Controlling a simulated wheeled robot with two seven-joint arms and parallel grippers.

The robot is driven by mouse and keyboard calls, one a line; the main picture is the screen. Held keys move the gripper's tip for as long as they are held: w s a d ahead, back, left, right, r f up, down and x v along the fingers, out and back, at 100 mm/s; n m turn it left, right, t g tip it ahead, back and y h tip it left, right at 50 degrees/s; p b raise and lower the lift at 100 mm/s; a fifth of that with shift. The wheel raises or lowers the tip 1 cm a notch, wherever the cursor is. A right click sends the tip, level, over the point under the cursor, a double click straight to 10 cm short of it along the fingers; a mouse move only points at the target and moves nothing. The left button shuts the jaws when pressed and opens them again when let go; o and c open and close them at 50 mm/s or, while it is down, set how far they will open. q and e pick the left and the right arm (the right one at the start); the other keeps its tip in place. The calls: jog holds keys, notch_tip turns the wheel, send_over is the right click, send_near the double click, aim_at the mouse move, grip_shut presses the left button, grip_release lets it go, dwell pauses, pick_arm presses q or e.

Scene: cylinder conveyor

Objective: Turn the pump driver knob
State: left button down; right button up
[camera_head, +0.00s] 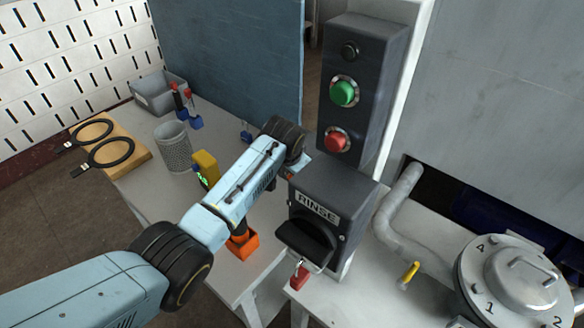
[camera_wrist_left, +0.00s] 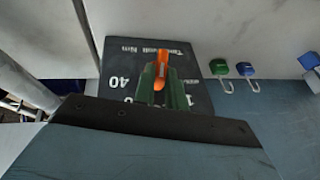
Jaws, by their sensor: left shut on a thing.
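In the left wrist view, the orange knob (camera_wrist_left: 161,66) stands in front of a black dial panel (camera_wrist_left: 120,58) with white markings, including "40". My left gripper (camera_wrist_left: 163,88) has its green fingers on both sides of the knob, shut on it. The fingers hide the knob's lower part. In the head view, my left arm reaches in from the lower left, and its wrist ends just left of the dark control box. The left fingers and the knob do not show clearly there. My right gripper is in neither view.
The dark control box (camera_head: 358,75) carries green and red buttons, with a "RINSE" switch box (camera_head: 323,225) below. A mesh cup (camera_head: 173,148), a grey bin (camera_head: 158,93) and a wooden board with black rings stand at left. A numbered metal lid (camera_head: 510,285) is at lower right.

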pick_arm(q)
jog(key=shift+w+a+r+g+h+p, duration=0.15)
jog(key=shift+a+g+h+p, duration=0.1)
jog(key=shift+g+h+p, duration=0.3)
jog(key=shift+w+a+n+g+h, duration=0.15)
jog(key=shift+n+g+h, duration=0.2)
jog(key=shift+n+h, duration=0.1)
jog(key=shift+w+a+f+g+h+b, duration=0.25)
jog(key=shift+g+h+b, duration=0.35)
jog(key=shift+h, duration=0.2)
jog(key=shift+a+n+g+h+b, duration=0.25)
jog(key=shift+g+h+b, duration=0.25)
jog(key=shift+h+b, duration=0.55)
jog(key=shift+y, duration=0.25)
jog(key=c, duration=1.4)
grip_release()
jog(key=shift+c, duration=0.2)
